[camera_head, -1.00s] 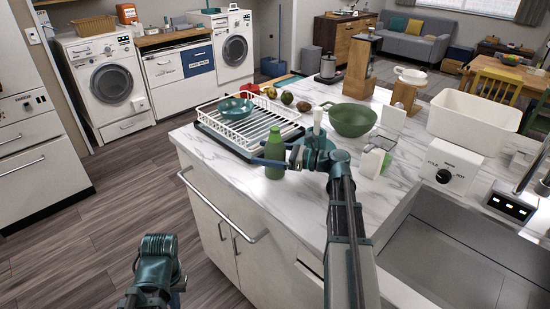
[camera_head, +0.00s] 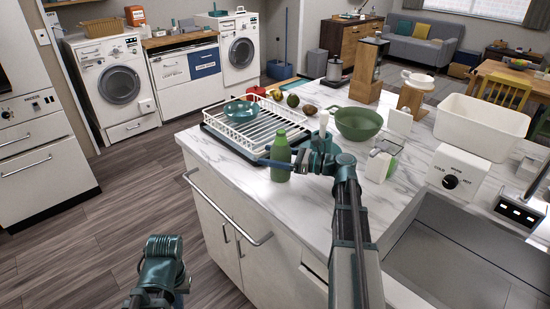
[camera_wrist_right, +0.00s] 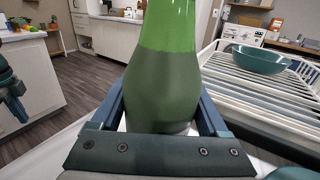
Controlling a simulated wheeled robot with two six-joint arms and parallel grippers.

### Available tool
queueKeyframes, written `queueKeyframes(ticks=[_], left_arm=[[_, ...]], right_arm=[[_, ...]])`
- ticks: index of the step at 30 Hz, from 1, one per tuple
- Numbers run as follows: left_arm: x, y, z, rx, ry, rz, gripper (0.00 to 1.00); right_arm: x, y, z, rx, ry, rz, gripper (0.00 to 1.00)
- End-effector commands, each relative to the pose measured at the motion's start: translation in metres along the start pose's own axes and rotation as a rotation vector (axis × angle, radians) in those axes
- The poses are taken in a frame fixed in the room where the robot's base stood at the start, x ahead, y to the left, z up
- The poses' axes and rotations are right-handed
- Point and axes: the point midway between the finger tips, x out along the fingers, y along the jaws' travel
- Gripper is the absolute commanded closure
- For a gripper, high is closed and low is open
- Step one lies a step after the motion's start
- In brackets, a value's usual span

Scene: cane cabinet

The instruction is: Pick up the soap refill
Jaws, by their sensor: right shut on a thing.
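The soap refill appears to be the green bottle (camera_head: 280,158), upright at the counter's front edge, just in front of the dish rack. My right gripper (camera_head: 279,163) is shut around its lower part. In the right wrist view the bottle (camera_wrist_right: 165,75) stands between the two blue fingers, bright green above and darker green below. Its top is out of that view. I cannot tell whether its base touches the counter. My left arm shows at the bottom left of the head view, but its fingers are not visible.
The white dish rack (camera_head: 235,138) with a teal bowl (camera_head: 241,110) is right behind the bottle. The sink (camera_head: 455,255) is front right. Open floor lies left.

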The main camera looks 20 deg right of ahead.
Motion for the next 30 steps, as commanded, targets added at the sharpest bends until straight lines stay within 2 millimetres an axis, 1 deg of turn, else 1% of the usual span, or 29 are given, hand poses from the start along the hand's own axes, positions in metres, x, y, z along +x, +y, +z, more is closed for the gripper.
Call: queueKeyframes(ticks=[5, 8, 14, 21, 24, 27, 30], left_arm=[[-0.01, -0.001, 0.001, 0.0, 0.0, 0.0, 1.0], [-0.019, -0.002, 0.001, 0.0, 0.0, 0.0, 1.0], [-0.047, -0.004, 0.003, 0.0, 0.0, 0.0, 1.0], [-0.084, -0.008, 0.005, 0.0, 0.0, 0.0, 1.0], [-0.094, -0.009, 0.005, 0.0, 0.0, 0.0, 1.0], [-0.1, -0.009, 0.006, 0.0, 0.0, 0.0, 1.0], [-0.1, -0.01, 0.006, 0.0, 0.0, 0.0, 1.0]], right_arm=[[0.0, 0.0, 0.01, 0.0, -0.002, 0.0, 1.0], [0.0, 0.0, 0.02, 0.0, -0.002, 0.0, 1.0], [0.0, 0.0, 0.048, 0.0, -0.002, 0.0, 1.0], [0.0, 0.0, 0.085, 0.0, -0.002, 0.0, 1.0], [0.0, 0.0, 0.095, 0.0, -0.002, 0.0, 1.0], [0.0, 0.0, 0.101, 0.0, -0.002, 0.0, 1.0], [0.0, 0.0, 0.101, 0.0, -0.002, 0.0, 1.0]])
